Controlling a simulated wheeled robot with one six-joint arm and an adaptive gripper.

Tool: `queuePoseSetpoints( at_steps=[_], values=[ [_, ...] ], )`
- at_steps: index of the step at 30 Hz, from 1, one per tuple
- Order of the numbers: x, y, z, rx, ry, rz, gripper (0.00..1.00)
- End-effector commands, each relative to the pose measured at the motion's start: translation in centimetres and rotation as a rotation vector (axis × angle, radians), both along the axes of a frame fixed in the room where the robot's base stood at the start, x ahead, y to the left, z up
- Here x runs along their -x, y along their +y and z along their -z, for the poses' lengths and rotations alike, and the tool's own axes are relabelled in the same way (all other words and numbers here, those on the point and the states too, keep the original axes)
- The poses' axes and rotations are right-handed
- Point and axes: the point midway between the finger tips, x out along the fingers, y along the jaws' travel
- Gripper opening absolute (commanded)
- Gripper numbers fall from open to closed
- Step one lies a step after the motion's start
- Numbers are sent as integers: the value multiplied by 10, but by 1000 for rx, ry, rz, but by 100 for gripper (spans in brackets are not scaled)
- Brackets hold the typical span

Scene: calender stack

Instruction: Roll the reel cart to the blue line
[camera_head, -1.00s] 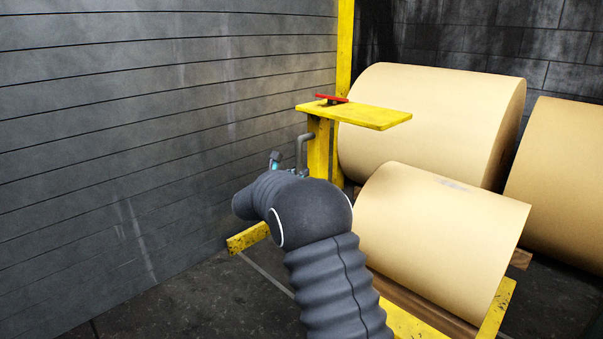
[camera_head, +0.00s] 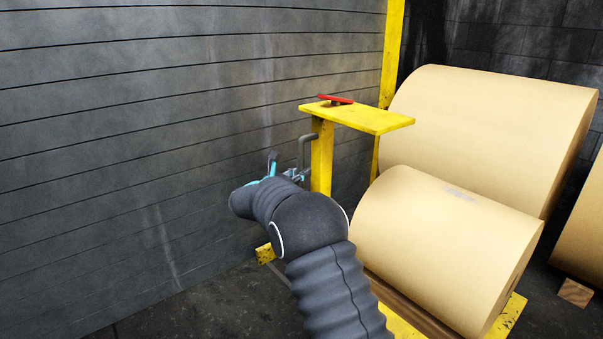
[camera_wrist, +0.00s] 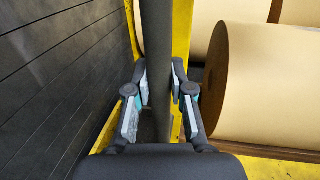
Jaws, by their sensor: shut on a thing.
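The reel cart (camera_head: 372,118) has a yellow post with a flat top plate, a red piece on that plate and a low yellow frame. A tan paper reel (camera_head: 440,245) lies on it. A grey bar handle (camera_head: 304,150) stands on the post's left side. My gripper (camera_head: 296,174) is at this handle, partly hidden behind my arm. In the wrist view, my gripper (camera_wrist: 160,75) is shut on the upright handle (camera_wrist: 157,35), one finger on each side. The cart reel (camera_wrist: 265,85) is to the right. No blue line shows in any view.
A grey panelled wall (camera_head: 140,130) runs close along the left. A larger reel (camera_head: 490,120) stands behind the cart, with part of another (camera_head: 585,225) at the right edge. A yellow upright (camera_head: 391,50) stands at the back. Dark floor (camera_head: 225,305) is bare at lower left.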

Motion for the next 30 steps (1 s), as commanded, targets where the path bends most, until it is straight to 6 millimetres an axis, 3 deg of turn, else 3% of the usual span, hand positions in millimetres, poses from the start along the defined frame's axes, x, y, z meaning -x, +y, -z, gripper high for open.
queuePoseSetpoints(
  at_steps=[5,6,9,20,30],
  values=[
    [0,-3,0,0,0,7,0],
    [0,-3,0,0,0,7,26],
    [0,-1,0,0,0,4,47],
    [3,8,0,-1,-1,-6,47],
    [43,44,0,1,1,-6,47]
  ],
)
